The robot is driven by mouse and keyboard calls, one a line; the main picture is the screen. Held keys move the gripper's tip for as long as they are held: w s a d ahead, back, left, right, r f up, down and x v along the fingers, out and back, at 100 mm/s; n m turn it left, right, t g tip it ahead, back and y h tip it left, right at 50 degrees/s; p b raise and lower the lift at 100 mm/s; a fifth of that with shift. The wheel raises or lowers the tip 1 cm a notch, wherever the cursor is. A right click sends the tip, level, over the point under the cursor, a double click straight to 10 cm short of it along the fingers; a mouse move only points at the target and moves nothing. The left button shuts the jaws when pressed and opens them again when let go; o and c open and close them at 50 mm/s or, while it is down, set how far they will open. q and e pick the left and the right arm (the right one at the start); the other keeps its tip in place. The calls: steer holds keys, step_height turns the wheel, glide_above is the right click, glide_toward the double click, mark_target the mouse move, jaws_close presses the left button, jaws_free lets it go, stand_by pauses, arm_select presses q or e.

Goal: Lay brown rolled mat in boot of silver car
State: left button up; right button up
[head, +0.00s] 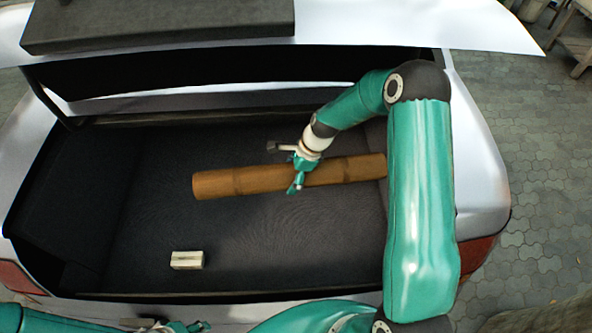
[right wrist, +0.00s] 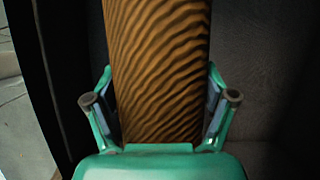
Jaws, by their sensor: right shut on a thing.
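The brown rolled mat (head: 230,183) lies lengthwise across the open boot (head: 150,240) of the silver car (head: 480,150) in the head view. My right gripper (head: 295,184) reaches over the middle of the mat and is shut on it. In the right wrist view the mat (right wrist: 158,70) fills the space between the two fingers (right wrist: 160,110), one on each side. Whether the mat's underside touches the boot floor cannot be told. My left gripper (head: 170,326) is only partly seen at the bottom edge of the head view; its fingers are not clear.
A small cream block (head: 187,260) lies on the boot floor near the front sill. The raised boot lid (head: 400,25) with a dark panel (head: 160,22) hangs over the back. Boot floor left of the mat is clear. Grey paving (head: 545,200) lies right of the car.

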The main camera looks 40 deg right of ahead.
steer(key=shift+w+d+m, duration=0.1)
steer(key=shift+d+m, duration=0.25)
steer(key=shift+m, duration=0.05)
steer(key=shift+f, duration=0.5)
step_height(320, 180, down, 32)
steer(key=b, duration=2.3)
steer(key=shift+r, duration=0.25)
steer(key=o, duration=1.5)
steer(key=shift+o, duration=0.2)
